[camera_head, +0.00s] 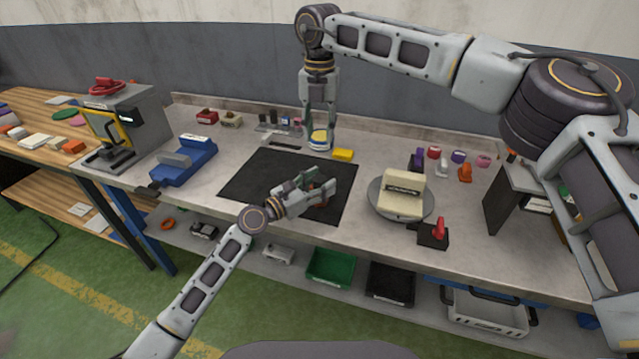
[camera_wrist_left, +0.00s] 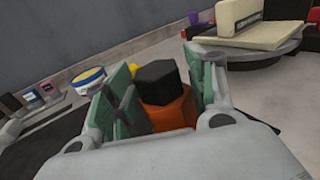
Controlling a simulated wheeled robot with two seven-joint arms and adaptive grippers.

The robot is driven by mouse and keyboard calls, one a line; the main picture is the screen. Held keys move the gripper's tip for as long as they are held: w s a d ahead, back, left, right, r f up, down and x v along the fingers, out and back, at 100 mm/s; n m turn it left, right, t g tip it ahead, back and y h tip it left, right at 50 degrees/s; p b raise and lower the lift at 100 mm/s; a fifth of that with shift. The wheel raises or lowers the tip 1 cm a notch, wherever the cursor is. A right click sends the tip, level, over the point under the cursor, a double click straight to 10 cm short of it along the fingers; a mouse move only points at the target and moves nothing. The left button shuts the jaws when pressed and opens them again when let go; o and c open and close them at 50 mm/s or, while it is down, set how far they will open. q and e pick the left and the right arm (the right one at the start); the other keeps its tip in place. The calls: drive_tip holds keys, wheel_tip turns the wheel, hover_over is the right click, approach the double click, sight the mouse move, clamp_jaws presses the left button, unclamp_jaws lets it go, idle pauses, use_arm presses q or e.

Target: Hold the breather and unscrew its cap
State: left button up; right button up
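The breather is an orange body (camera_wrist_left: 172,112) with a black six-sided cap (camera_wrist_left: 157,78).
The yellow-rimmed tub (camera_head: 320,140) and a yellow block (camera_head: 343,155) stand behind the black mat (camera_head: 245,185). A round turntable (camera_head: 402,211) bearing a cream block is to the right. A red-handled switch box (camera_head: 433,236) stands near the front edge. A blue vise (camera_head: 184,163) is left.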

use_arm(q)
drive_tip(key=shift+o, duration=1.4)
drive_tip(key=shift+s+a, duration=0.1)
drive_tip(key=shift+a, duration=0.05)
drive_tip(key=shift+v, duration=5.9)
drive_tip(key=shift+s, duration=0.1)
